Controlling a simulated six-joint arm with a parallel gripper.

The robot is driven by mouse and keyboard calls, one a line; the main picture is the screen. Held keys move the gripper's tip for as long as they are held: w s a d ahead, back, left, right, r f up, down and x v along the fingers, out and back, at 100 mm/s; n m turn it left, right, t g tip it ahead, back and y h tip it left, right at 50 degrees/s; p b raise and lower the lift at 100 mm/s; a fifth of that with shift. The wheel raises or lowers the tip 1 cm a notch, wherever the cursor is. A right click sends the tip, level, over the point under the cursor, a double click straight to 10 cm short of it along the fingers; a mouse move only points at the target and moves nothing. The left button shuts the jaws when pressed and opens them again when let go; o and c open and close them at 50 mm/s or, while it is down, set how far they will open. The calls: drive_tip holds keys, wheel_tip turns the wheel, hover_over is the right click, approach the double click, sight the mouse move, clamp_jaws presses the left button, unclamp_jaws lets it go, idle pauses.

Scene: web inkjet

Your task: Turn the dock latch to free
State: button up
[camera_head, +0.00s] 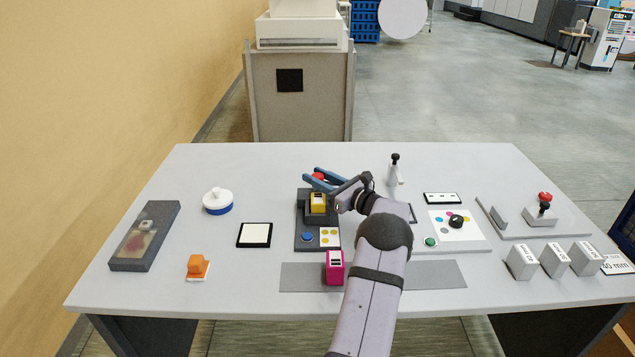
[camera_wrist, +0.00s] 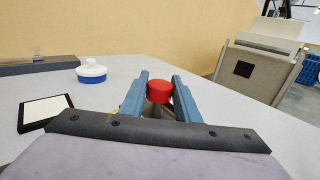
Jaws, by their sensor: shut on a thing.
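The dock (camera_head: 305,237) is a dark grey block near the table's middle, with a yellow cartridge (camera_head: 318,203) in its raised back part. The dock latch's red knob (camera_head: 318,176) shows at the top of the dock. My gripper (camera_head: 313,176) has blue fingers and reaches it from the right. In the wrist view the red knob (camera_wrist: 159,92) sits between the two fingers of my gripper (camera_wrist: 161,83), which are shut on it. The latch's lower part is hidden by the fingers and the wrist, so I cannot tell its position.
A magenta cartridge (camera_head: 334,267) stands in front of the dock on a grey strip (camera_head: 430,274). A white-topped black pad (camera_head: 254,235) and a blue-white round container (camera_head: 217,201) stand left. A black-topped lever (camera_head: 395,170) stands behind right.

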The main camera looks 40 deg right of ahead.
sight(322, 179)
drive_tip(key=shift+r+n+y+b, duration=0.15)
drive_tip(key=shift+n+y+b, duration=0.15)
drive_tip(key=shift+n+y, duration=0.4)
drive_tip(key=o, duration=1)
drive_tip(key=shift+o, duration=0.2)
drive_tip(key=shift+s, duration=0.1)
drive_tip(key=shift+s+d, duration=0.1)
drive_tip(key=shift+s, duration=0.15)
drive_tip(key=shift+s+d+b, duration=0.2)
drive_tip(key=shift+s+b, duration=0.05)
drive_tip(key=shift+s, duration=1.4)
drive_tip(key=shift+s+d+b, duration=0.15)
drive_tip(key=shift+s+b, duration=0.1)
drive_tip(key=shift+s, duration=1.35)
